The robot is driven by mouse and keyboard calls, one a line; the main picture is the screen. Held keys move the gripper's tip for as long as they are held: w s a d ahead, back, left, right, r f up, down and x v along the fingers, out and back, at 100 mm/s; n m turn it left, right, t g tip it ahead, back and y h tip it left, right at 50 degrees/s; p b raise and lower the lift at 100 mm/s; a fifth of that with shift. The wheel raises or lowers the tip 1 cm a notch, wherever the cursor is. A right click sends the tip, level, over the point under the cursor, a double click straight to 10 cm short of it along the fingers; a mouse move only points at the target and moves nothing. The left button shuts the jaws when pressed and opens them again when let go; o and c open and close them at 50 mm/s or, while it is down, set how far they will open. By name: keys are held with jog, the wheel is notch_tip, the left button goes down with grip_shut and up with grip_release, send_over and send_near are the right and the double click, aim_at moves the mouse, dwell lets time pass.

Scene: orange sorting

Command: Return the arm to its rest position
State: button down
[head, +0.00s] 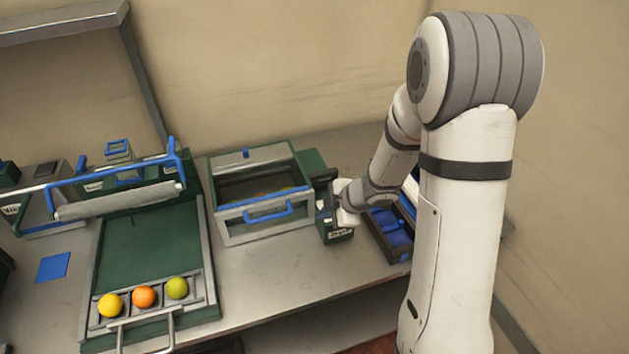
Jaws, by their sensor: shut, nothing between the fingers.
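My arm stands at the right of the head view and bends down to the left. My gripper (335,207) is shut and empty. It is small in the view, beside a small dark green box (337,234) at the right of the glass-fronted bin; I cannot tell whether it touches the box. Three fruits sit in the slots of a metal rack on the green tray (146,248): a yellow one (110,305), an orange one (144,296) and a green one (177,288).
The glass-fronted green bin (222,233) with a blue handle holds some orange shapes. A dark tray with blue compartments (389,226) lies right of my gripper, partly behind my arm. A blue square (53,267) lies on the grey table (262,273) at the left.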

jog(key=shift+r, duration=0.1)
jog(key=w+d+r+m+t+h+b, duration=0.1)
jog(key=w+d+r+m+t+h, duration=0.15)
jog(key=d+r+m+h, duration=0.35)
jog(key=s+d+r+m+h+b, duration=0.1)
jog(key=s+d+r+m+h, duration=0.1)
jog(key=s+d+r+m, duration=0.6)
jog(key=s+a+r+m+g+y, duration=0.1)
jog(key=s+a+m, duration=0.1)
jog(key=s, duration=0.6)
jog(key=s+a+r+m+g+y+b, duration=0.1)
jog(key=s+a+m+g, duration=0.1)
jog(key=s, duration=0.5)
jog(key=shift+s+a+r+m, duration=0.4)
jog(key=shift+a+m, duration=0.35)
jog(key=shift+m, duration=0.15)
